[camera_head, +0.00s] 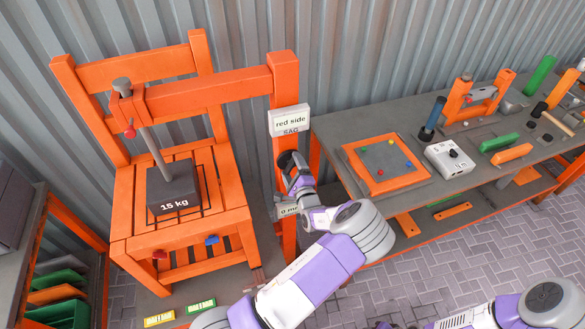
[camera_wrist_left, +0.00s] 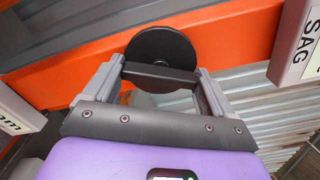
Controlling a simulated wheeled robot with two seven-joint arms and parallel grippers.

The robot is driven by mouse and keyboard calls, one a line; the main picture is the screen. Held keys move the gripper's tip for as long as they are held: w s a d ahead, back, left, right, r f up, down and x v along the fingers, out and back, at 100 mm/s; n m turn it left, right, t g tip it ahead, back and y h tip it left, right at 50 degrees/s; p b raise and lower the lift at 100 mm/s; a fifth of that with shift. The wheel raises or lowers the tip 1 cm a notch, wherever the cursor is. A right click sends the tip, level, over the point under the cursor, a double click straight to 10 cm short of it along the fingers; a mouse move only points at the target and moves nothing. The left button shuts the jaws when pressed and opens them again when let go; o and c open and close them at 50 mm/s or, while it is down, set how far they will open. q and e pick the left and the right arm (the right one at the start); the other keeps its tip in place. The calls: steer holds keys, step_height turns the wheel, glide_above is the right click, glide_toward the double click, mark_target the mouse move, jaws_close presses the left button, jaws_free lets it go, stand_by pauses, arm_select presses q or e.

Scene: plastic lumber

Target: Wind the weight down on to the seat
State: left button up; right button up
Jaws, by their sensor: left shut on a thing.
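The dark weight (camera_head: 176,186), marked "15 kg", hangs from a thin grey rod (camera_head: 152,148) over the slatted seat of the orange chair (camera_head: 130,197). I cannot tell whether its underside touches the slats. The rod runs up to an orange beam (camera_head: 205,92) reaching over from an orange post (camera_head: 284,85). My right gripper is out of frame.
The SAG sign box (camera_head: 289,121) sits above my left gripper, and a small display (camera_head: 287,209) is beside it. A workbench (camera_head: 330,130) with an orange framed board (camera_head: 386,165) and tools stands on the right. A rack (camera_head: 60,285) is at left.

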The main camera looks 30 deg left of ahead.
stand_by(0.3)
arm_select(q)
steer(key=o, duration=0.8)
steer(key=shift+o, duration=0.2)
steer(key=v, duration=0.7)
steer(key=shift+s+d, duration=0.2)
steer(key=shift+s, duration=0.05)
